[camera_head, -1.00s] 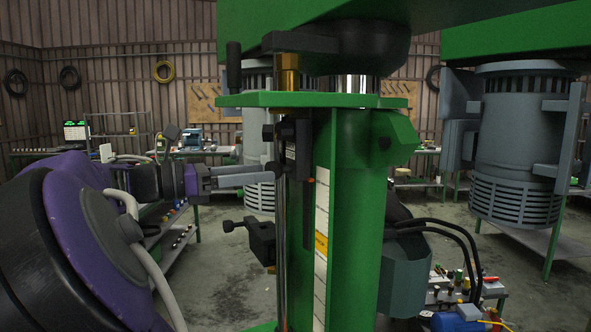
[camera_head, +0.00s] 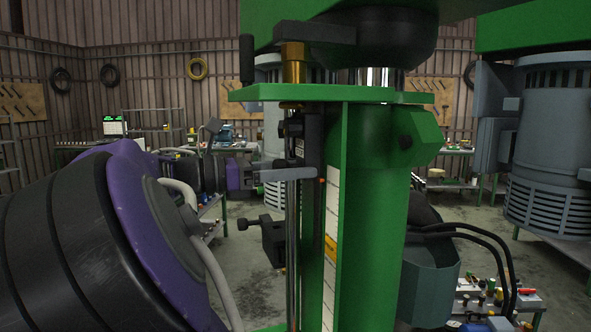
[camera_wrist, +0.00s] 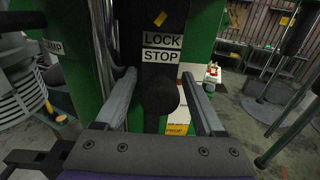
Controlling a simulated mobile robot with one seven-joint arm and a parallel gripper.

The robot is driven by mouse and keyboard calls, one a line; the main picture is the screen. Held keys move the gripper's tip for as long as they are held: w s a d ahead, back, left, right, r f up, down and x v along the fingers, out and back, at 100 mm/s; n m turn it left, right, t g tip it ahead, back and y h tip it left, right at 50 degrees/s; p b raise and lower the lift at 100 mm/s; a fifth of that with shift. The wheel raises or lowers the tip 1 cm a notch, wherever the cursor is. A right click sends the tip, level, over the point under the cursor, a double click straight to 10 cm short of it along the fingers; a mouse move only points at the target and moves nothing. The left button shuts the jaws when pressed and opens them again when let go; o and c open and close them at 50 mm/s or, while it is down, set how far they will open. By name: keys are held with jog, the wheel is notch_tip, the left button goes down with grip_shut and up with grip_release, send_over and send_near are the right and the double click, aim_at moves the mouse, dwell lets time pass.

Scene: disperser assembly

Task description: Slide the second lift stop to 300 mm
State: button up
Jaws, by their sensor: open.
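A green column (camera_head: 379,210) carries a vertical rod and a white scale strip (camera_head: 333,200) with a yellow mark. A black upper stop block (camera_head: 311,140) sits on it below the green top plate. A second black block (camera_head: 275,240) with a side knob is lower down. My gripper (camera_head: 318,174) is open at the upper block's height, its grey fingers overlapping the block's lower part in the head view. In the wrist view, my gripper (camera_wrist: 158,80) has a round black knob (camera_wrist: 160,95) between its fingers, below labels "LOCK" and "STOP". Finger contact cannot be told.
The green top plate (camera_head: 335,95) juts out above my gripper. A teal container (camera_head: 430,280) and black hoses are right of the column. A grey slotted machine (camera_head: 560,150) stands farther right. Benches line the back wall.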

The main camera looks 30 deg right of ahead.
jog(key=shift+d, duration=0.2)
grip_shut()
dwell(0.4)
jog(key=shift+f, duration=0.1)
